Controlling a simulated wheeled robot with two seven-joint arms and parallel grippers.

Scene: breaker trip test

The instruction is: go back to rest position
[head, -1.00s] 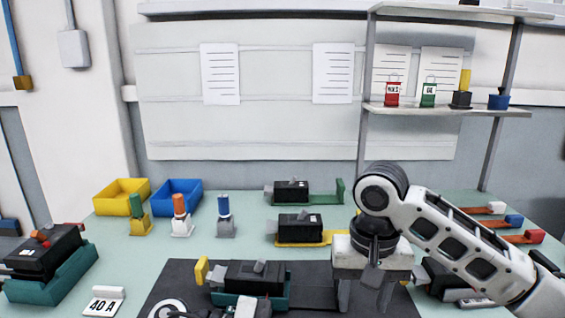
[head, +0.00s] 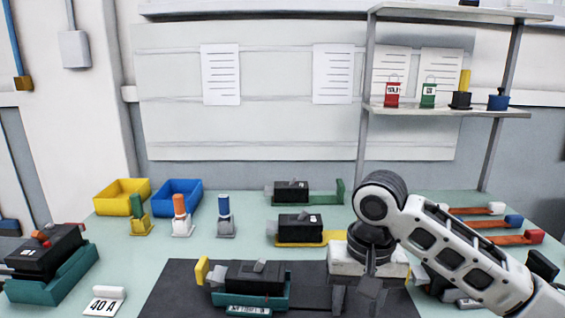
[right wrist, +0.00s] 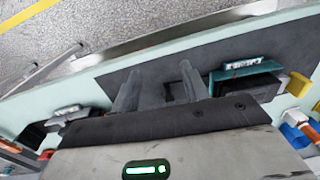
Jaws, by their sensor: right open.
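My right gripper (head: 354,299) is open and empty. It points down over the dark mat (head: 185,285), right of a black breaker (head: 250,275) in a teal cradle (head: 283,300), and apart from it. In the right wrist view my two fingers (right wrist: 160,90) stand apart with nothing between them, and the teal cradle (right wrist: 245,84) lies to their right. My left gripper is not in view.
Another breaker (head: 45,256) sits in a teal cradle at the left, near a 40 A sign (head: 104,303). Yellow (head: 120,196) and blue (head: 178,190) bins stand behind. Breakers on green and yellow stands are behind my right gripper. A shelf (head: 450,111) rises at the right.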

